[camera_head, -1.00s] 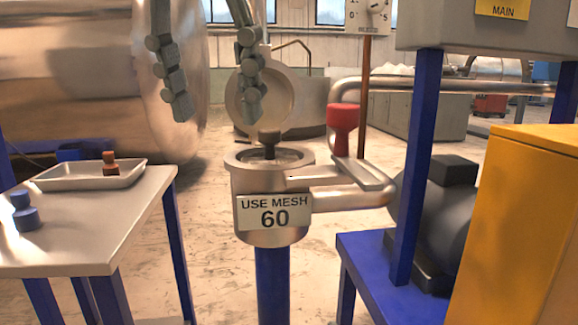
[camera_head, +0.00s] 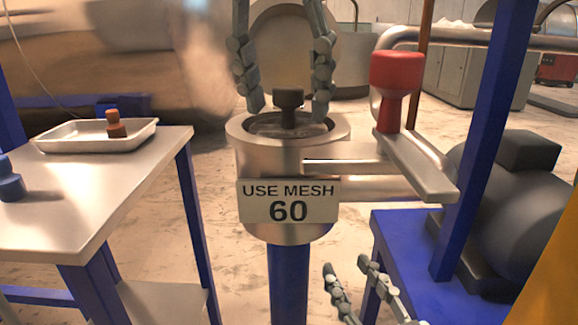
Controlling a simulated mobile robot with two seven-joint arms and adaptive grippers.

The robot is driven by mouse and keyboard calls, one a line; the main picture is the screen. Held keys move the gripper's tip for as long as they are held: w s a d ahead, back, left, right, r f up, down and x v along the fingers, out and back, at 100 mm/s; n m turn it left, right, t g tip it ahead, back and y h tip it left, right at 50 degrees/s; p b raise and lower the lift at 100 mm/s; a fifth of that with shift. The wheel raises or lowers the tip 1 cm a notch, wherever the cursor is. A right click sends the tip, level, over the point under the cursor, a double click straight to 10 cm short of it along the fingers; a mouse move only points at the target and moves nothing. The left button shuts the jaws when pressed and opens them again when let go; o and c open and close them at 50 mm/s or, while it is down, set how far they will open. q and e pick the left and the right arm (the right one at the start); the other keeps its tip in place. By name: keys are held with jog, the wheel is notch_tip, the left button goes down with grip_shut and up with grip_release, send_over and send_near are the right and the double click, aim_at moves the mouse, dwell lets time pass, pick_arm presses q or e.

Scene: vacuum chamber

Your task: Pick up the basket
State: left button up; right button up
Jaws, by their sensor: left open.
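The basket sits in the round metal strainer housing (camera_head: 270,170) labelled "USE MESH 60". Its dark knob handle (camera_head: 289,98) stands upright in the middle of the opening, above a grey round top (camera_head: 268,128); the rest of it is hidden inside the housing. My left gripper (camera_head: 287,108) is open and points down from above. Its fingers are on either side of the knob with gaps visible. My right gripper (camera_head: 346,264) is low at the bottom, right of the blue post, with its fingers apart and nothing between them.
A round lid (camera_head: 295,50) stands open behind the housing. A red knob (camera_head: 394,85) stands on a metal bracket at right. A table (camera_head: 90,205) at left bears a tray (camera_head: 60,142) with a brown-orange piece (camera_head: 116,128). A blue stand (camera_head: 400,235) is at right.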

pick_arm(q)
jog(key=shift+w+f, duration=0.2)
jog(key=shift+f, duration=0.45)
grip_shut()
